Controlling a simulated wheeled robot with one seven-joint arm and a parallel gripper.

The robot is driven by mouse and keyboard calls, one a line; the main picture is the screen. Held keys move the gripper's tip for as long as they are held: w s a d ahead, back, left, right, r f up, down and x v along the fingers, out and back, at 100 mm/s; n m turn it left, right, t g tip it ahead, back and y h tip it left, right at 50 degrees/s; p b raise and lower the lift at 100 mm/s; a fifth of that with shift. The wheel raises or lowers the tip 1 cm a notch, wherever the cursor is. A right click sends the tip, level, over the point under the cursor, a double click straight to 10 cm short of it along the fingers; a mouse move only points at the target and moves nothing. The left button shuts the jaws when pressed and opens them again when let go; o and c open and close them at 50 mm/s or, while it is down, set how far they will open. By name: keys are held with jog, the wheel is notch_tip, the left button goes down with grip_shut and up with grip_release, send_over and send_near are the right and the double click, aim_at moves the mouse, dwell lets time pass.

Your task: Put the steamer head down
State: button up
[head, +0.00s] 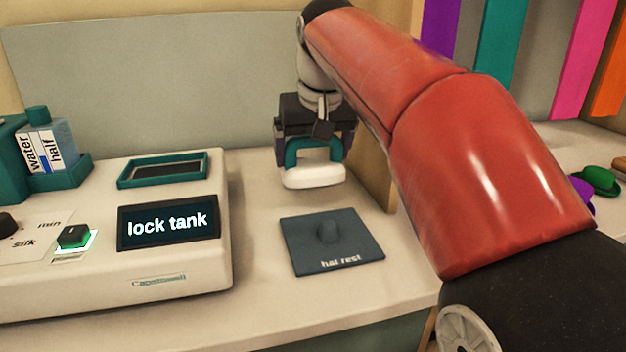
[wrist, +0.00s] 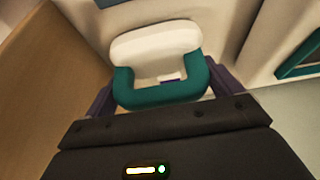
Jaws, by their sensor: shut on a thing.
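The steamer head (head: 314,177) has a white body and a teal loop handle. My gripper (head: 314,146) is shut on the handle and holds the head in the air, behind and above the hat rest (head: 299,253). In the wrist view the steamer head (wrist: 155,46) is between the purple fingers of my gripper (wrist: 160,95), white body facing away. The hat rest is a dark blue-grey square mat with a raised knob, lying on the counter with nothing on it.
The white steamer base (head: 190,262) stands left, its screen (head: 168,222) reading "lock tank". On it are an empty teal-rimmed recess (head: 123,180) and a lit green switch (head: 75,236). A water bottle (head: 62,140) stands at far left. A wooden partition (head: 372,170) rises close right of my gripper.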

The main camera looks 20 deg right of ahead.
aim_at(315, 164)
jog(key=shift+f+b, duration=0.45)
jog(key=shift+f, duration=1.7)
jog(key=shift+f, duration=0.1)
